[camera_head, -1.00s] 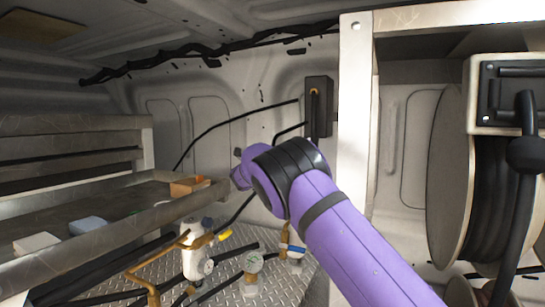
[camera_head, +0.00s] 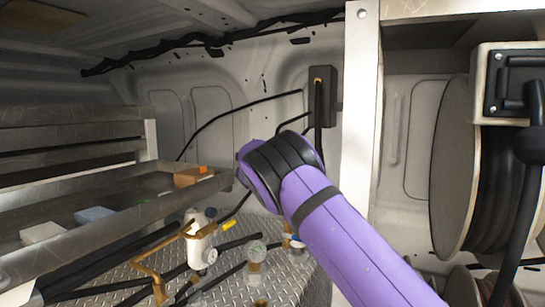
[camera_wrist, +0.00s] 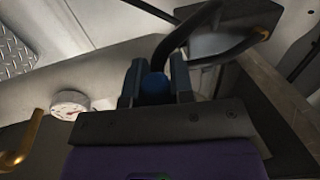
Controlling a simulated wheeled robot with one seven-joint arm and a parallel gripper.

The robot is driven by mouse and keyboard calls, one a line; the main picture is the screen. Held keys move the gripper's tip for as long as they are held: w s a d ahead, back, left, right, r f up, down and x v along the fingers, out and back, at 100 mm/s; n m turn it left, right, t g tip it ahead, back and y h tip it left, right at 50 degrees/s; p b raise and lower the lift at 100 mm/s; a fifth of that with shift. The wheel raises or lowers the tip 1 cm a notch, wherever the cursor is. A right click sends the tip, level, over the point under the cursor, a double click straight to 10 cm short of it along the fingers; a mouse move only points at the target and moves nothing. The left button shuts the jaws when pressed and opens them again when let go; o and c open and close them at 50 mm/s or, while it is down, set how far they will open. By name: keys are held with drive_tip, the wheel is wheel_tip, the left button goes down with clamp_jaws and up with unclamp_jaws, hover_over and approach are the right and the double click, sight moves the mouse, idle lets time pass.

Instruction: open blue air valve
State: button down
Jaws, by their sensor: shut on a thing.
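In the wrist view my gripper (camera_wrist: 158,88) has its two fingers close together around a small blue piece (camera_wrist: 156,86), which looks like the blue valve's handle. How far the handle is turned cannot be told. In the head view a bit of the blue valve (camera_head: 297,243) shows beside brass fittings at the left edge of my purple arm. My gripper is hidden behind my arm there.
A metal shelf (camera_head: 120,215) is at left; a hose reel (camera_head: 455,170) and a pale post (camera_head: 358,150) stand at right.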

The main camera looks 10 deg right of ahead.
drive_tip(key=shift+f, duration=0.15)
drive_tip(key=c, duration=1)
unclamp_jaws()
drive_tip(key=v, duration=1)
drive_tip(key=shift+s+a, duration=0.25)
drive_tip(key=shift+s, duration=0.05)
